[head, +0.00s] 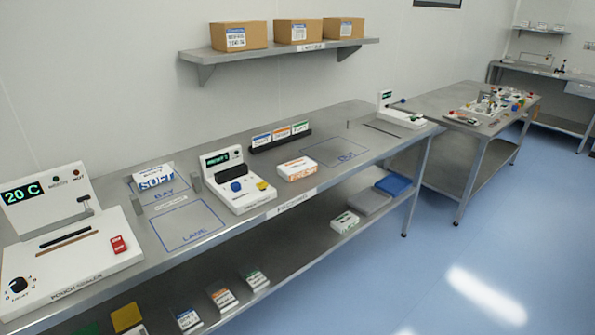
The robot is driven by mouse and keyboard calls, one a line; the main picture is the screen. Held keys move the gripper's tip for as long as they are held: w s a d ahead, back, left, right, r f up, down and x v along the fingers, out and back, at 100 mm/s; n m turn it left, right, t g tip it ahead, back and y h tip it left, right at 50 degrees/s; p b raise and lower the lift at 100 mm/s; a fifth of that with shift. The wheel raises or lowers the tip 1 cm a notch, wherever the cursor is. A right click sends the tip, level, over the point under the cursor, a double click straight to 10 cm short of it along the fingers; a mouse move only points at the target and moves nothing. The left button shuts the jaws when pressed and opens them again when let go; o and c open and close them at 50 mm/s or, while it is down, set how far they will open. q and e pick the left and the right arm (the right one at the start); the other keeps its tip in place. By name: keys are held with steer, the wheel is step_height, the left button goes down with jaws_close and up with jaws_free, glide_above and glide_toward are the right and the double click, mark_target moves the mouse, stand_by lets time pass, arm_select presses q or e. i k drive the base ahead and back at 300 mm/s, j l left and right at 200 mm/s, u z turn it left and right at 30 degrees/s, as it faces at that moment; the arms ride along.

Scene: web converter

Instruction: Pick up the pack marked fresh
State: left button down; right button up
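The pack marked fresh (296,169) is a small white box with orange lettering. It lies on the steel bench top near its front edge, to the right of a white device with a blue knob (238,180). It is in front of a dark rack (281,138) holding several small packs. Nothing covers it. Neither of my grippers shows in the head view.
A pouch sealer (68,245) reading 20 C stands at the left of the bench. A pack marked SOFT (157,179) stands near the marked bay. The outlined out area (333,152) and lane area (188,224) look empty. Boxes sit on a wall shelf (280,50).

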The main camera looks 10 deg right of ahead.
mark_target(296, 169)
steer(key=i+l+z, duration=0.85)
steer(key=i+z, duration=0.25)
steer(key=i, duration=0.1)
